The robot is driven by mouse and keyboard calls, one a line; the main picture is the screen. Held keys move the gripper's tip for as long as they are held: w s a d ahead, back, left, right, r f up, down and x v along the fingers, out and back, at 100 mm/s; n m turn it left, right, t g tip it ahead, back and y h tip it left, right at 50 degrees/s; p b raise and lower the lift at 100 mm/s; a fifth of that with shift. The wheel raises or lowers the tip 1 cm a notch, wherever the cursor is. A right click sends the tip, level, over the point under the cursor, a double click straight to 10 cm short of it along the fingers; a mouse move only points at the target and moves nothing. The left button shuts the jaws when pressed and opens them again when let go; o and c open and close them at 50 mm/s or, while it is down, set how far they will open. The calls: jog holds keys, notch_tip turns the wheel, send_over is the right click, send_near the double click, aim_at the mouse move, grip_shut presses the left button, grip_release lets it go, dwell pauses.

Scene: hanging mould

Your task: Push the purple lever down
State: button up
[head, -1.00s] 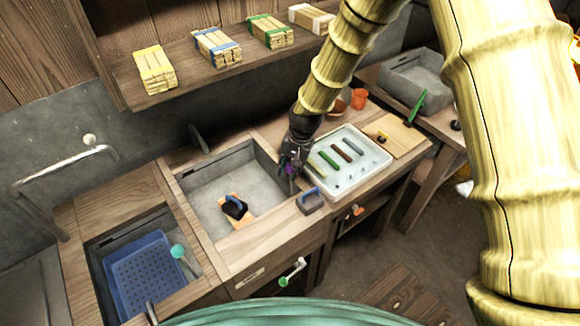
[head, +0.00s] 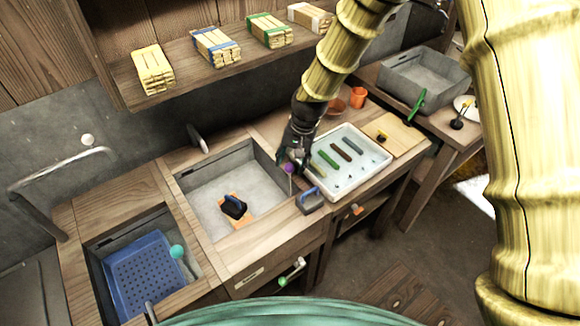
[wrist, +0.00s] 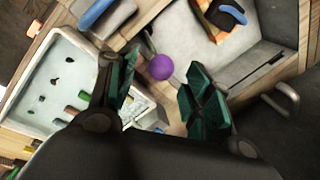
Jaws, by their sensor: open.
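The purple lever has a round purple knob (head: 289,168) on a thin pale rod, at the right edge of the grey sink (head: 190,197). The rod points upward in the head view. In the wrist view the purple knob (wrist: 161,67) shows between and just beyond my fingertips. My gripper (head: 287,158) is right by the knob and partly hides the area behind it. In the wrist view my gripper (wrist: 158,85) is open, with green fingers on either side of the knob. I cannot tell whether a finger touches it.
A white tray (head: 345,190) with coloured sticks lies right of the gripper. A blue-handled block (head: 311,201) stands in front of the lever. A teal-knobbed lever (head: 177,252) stands by the blue basin at left.

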notch_tip(320, 180, up, 8)
jog(key=d, duration=0.1)
jog(key=shift+s+d+f, duration=0.2)
jog(key=shift+s, duration=0.1)
dwell(0.4)
